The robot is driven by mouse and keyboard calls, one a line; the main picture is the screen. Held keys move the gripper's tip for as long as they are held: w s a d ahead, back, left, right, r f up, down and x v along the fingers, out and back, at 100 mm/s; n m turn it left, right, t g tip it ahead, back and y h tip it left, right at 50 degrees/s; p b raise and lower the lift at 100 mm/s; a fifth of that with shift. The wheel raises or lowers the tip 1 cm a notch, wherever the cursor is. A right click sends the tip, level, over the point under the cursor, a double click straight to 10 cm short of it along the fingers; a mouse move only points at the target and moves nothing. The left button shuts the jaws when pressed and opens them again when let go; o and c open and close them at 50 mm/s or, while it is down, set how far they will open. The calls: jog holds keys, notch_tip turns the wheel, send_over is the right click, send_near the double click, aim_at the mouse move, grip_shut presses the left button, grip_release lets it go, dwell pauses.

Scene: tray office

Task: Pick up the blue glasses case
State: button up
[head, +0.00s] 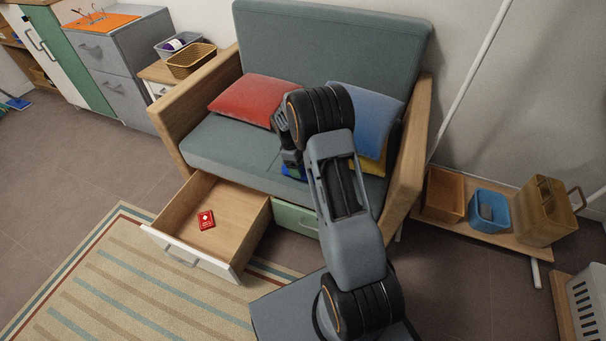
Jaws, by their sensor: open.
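The blue glasses case (291,172) lies on the sofa's grey-green seat (225,150), near its front middle. Only a small blue part shows; my gripper and arm hide the rest. My gripper (291,161) points down right above the case, with its fingers close to it or around it. I cannot tell whether they touch it. The gripper is open.
A red cushion (256,100), a blue cushion (362,118) and a partly hidden yellow one (374,165) lie on the sofa. Wooden armrests bound it. Below, an open drawer (238,215) holds a red box (206,220). A low shelf (500,236) stands right.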

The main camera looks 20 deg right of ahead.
aim_at(302, 168)
jog(key=x, duration=0.3)
jog(key=shift+b, duration=0.35)
jog(key=shift+r, duration=0.1)
jog(key=c, duration=0.6)
jog(key=shift+r, duration=0.1)
